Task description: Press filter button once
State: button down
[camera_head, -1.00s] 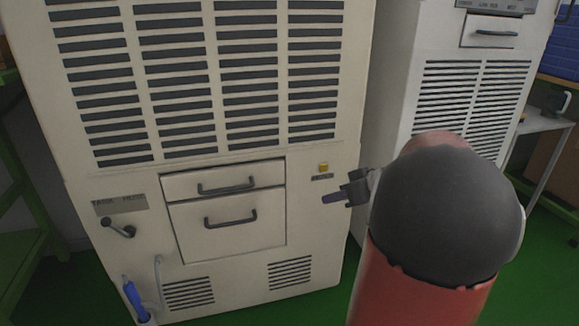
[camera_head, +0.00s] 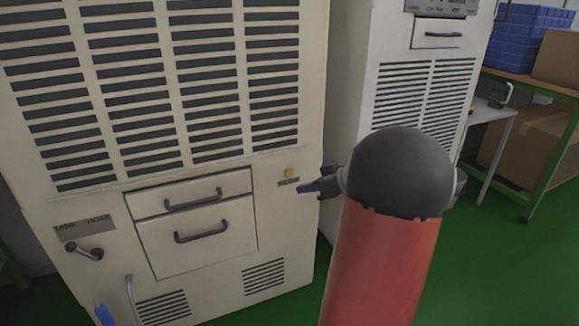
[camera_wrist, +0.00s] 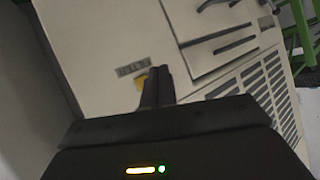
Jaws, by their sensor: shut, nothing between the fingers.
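The filter button is a small yellow square (camera_head: 289,172) on the right part of the beige cabinet's (camera_head: 225,285) front, with a small dark label (camera_head: 288,182) just under it. In the wrist view the yellow button (camera_wrist: 141,82) is partly hidden behind the fingertips, and its label (camera_wrist: 132,70) shows beside it. My gripper (camera_head: 306,188) is shut and empty. In the head view its fingertips appear just right of and slightly below the button. I cannot tell whether they touch the panel.
Drawers with dark handles (camera_head: 202,231) are left of the button. A crank handle (camera_head: 90,253) and a blue-gripped hose (camera_head: 103,313) are at the lower left. A second white cabinet (camera_head: 390,100) stands to the right. Green floor lies open at the right.

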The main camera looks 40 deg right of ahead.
aim_at(289, 173)
jog(key=shift+w+d, duration=0.2)
jog(key=shift+w, duration=0.6)
jog(key=shift+w+d, duration=0.15)
jog(key=shift+w, duration=0.7)
jog(key=shift+w+d, duration=0.2)
jog(key=shift+w, duration=0.6)
jog(key=shift+w, duration=0.15)
jog(key=shift+w+f+b, duration=0.1)
jog(key=shift+b, duration=0.35)
jog(key=shift+w+d, duration=0.1)
jog(key=shift+w, duration=0.05)
